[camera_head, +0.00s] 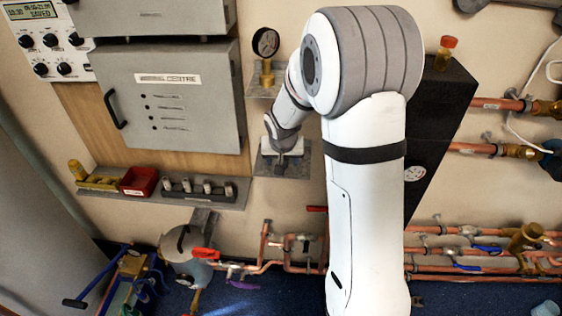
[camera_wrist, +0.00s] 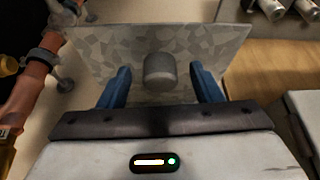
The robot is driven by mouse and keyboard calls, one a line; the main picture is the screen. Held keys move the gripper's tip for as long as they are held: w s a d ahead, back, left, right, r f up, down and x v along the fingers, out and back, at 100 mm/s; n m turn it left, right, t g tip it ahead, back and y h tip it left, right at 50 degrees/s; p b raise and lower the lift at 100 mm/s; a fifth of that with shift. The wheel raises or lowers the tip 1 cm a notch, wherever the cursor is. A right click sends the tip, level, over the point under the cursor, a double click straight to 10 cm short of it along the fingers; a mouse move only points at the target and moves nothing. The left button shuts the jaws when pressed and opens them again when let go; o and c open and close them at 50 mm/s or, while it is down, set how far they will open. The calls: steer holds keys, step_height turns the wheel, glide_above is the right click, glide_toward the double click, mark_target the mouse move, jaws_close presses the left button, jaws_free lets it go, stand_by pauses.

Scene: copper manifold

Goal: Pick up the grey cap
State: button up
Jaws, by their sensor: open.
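The grey cap (camera_wrist: 160,72) is a short grey cylinder. It stands on a mottled grey metal plate (camera_wrist: 100,50) in the wrist view. My gripper (camera_wrist: 160,84) is open, with one blue finger to each side of the cap. There is a gap between each finger and the cap. In the head view my gripper (camera_head: 281,162) is over the small metal shelf (camera_head: 298,170) on the wall. The cap cannot be made out there, being hidden by or lost against my gripper.
A rack of grey cylinders (camera_head: 198,188) and a red bin (camera_head: 139,181) sit on a shelf to the left. A grey cabinet (camera_head: 175,95) hangs above them. A pressure gauge (camera_head: 265,43) stands above the small shelf. Copper pipes (camera_head: 290,240) run below.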

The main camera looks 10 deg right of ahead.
steer(key=shift+c, duration=0.5)
steer(key=c, duration=1)
steer(key=shift+o, duration=0.2)
